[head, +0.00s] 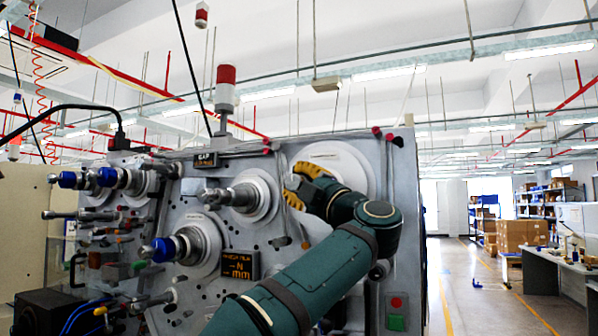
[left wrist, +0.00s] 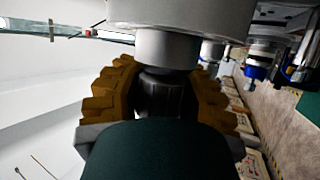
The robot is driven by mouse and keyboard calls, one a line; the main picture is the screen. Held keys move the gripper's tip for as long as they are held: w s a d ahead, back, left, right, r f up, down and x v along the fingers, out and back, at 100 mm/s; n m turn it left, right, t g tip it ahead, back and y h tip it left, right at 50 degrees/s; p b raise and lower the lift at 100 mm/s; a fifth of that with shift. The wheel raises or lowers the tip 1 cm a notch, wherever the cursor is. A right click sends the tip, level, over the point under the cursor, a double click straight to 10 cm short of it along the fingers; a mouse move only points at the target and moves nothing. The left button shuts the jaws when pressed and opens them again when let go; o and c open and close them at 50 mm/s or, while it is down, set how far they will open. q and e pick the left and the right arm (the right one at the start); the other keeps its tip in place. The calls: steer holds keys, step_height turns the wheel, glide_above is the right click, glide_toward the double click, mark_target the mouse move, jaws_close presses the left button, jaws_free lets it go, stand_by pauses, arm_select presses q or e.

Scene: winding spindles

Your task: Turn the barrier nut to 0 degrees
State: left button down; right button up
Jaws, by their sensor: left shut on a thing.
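My left gripper (head: 303,187) has yellow fingers and is at the spindle with a large white disc (head: 345,158), at the upper right of the machine panel. In the left wrist view its two yellow fingers (left wrist: 160,95) stand on either side of a dark ribbed nut (left wrist: 161,90), which looks like the barrier nut. The fingers are shut on it. The nut sits on a grey shaft (left wrist: 165,48) in front of a pale round flange. In the head view my gripper and wrist hide the nut, so its angle cannot be read.
To the left are a spindle with a white disc (head: 257,193), a blue-tipped spindle (head: 185,248) and another blue-tipped spindle (head: 85,179). A dark display (head: 240,265) and red and green buttons (head: 396,303) are on the panel. The aisle (head: 480,290) at right is open.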

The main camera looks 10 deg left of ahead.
arm_select(q)
steer(key=shift+w+f+h, duration=0.1)
steer(key=shift+f+h, duration=0.05)
steer(key=shift+h, duration=0.15)
steer(key=c, duration=0.6)
jaws_free()
steer(key=shift+o, duration=0.2)
steer(key=v, duration=1.2)
steer(key=shift+d, duration=0.15)
